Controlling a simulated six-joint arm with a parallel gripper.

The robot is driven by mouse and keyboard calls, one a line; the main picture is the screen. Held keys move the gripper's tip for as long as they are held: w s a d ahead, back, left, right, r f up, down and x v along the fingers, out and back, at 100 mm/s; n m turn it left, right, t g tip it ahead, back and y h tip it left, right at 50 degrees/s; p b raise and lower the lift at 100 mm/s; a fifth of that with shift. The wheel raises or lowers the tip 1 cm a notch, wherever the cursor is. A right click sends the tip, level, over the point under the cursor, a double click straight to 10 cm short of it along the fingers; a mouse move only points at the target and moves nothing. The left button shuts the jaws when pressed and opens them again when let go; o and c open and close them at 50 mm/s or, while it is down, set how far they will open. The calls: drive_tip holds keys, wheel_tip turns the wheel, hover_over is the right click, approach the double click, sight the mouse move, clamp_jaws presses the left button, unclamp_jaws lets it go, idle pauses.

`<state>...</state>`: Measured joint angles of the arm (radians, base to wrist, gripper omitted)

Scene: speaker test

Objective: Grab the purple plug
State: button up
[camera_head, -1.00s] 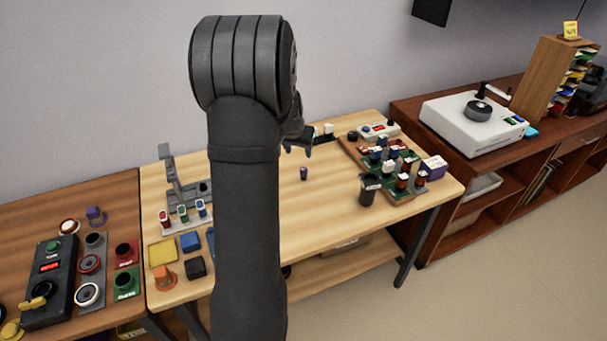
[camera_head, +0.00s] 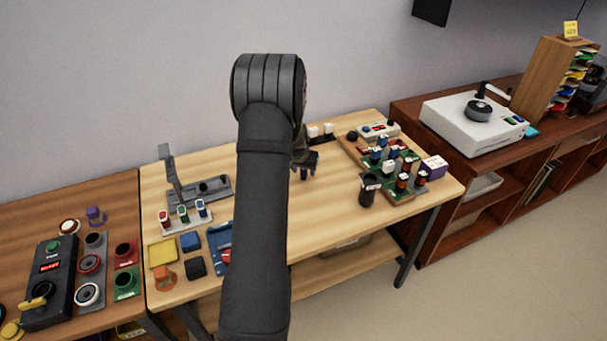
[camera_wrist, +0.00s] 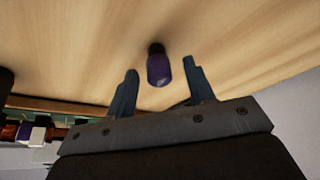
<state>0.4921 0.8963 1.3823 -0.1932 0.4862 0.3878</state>
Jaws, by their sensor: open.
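The purple plug (camera_wrist: 158,70) has a dark end and stands out against bare wood in the wrist view. My gripper (camera_wrist: 160,74) is open, with one blue-grey finger on each side of the plug and a visible gap on both sides. The fingers do not touch it in the picture. In the head view my gripper (camera_head: 304,172) is low over the middle of the light wooden table (camera_head: 335,210). The plug is hard to make out there among the fingers.
A green board (camera_head: 410,183) with several coloured parts lies to the right, with a dark cup (camera_head: 368,190) at its front. A grey stand (camera_head: 180,185) and coloured blocks are to the left. Bare tabletop lies in front of my gripper.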

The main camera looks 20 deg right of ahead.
drive_tip(key=shift+w+d+f, duration=0.1)
drive_tip(key=shift+f, duration=0.3)
drive_tip(key=c, duration=1.1)
drive_tip(key=shift+o, duration=0.2)
drive_tip(key=shift+r, duration=0.15)
